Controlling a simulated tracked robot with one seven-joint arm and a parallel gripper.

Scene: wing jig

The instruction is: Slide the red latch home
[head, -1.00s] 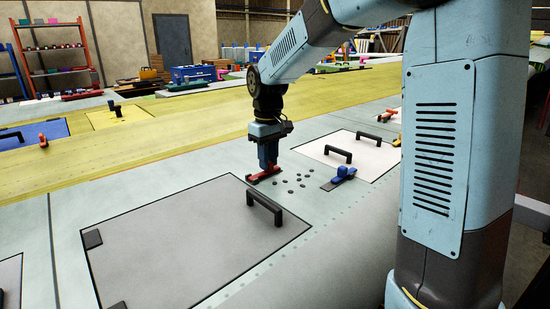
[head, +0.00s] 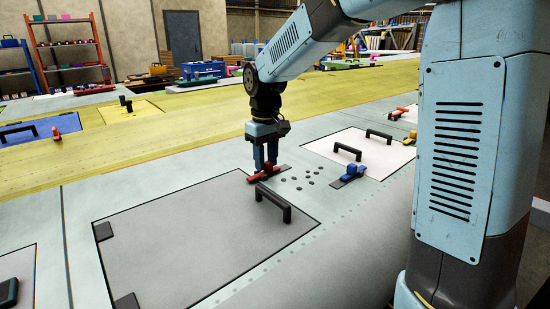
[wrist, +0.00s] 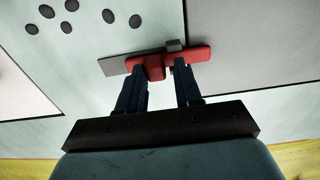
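The red latch (head: 267,174) lies at the far edge of the grey panel (head: 200,235), and it also shows in the wrist view (wrist: 199,55). In the wrist view its red bar runs from a dark base plate (wrist: 115,66) to the edge of the grey panel, beside a small dark block (wrist: 174,45). My gripper (head: 266,166) points down at the latch, its fingers apart. In the wrist view my gripper (wrist: 160,72) has both fingertips close at the red bar, partly hiding it. Contact cannot be told.
A black handle (head: 273,203) stands on the grey panel near the latch. Several dark round spots (head: 300,182) lie to the right. A blue latch (head: 350,173) sits beside a white panel (head: 365,152) with black handles. The surface left of my gripper is clear.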

